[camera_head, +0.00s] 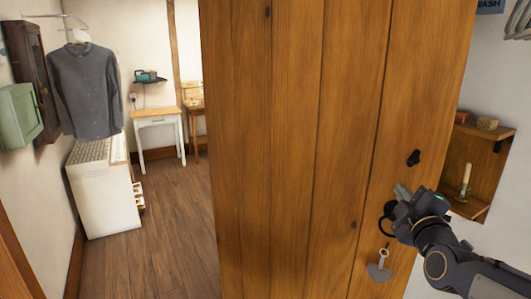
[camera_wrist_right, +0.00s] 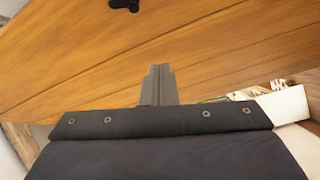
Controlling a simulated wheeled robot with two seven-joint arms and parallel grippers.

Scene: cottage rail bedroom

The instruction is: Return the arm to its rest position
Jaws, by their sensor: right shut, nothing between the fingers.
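My right gripper (camera_head: 402,192) is in front of the right part of a wooden plank door (camera_head: 290,140), just below a small black knob or latch (camera_head: 414,158). Its fingers are together and hold nothing. In the right wrist view the closed fingers (camera_wrist_right: 158,84) point at the door's planks (camera_wrist_right: 230,60), and part of the black latch (camera_wrist_right: 124,4) shows at the top edge. I cannot tell whether the fingertips touch the door. My right arm comes in from the lower right. My left gripper is not in view.
A grey heart-shaped tag (camera_head: 379,271) hangs by the door below my gripper. A wooden wall shelf (camera_head: 480,140) with a candle (camera_head: 465,181) is close at right. At left are a white cabinet (camera_head: 103,205), a hanging grey shirt (camera_head: 86,90) and open wooden floor (camera_head: 160,225).

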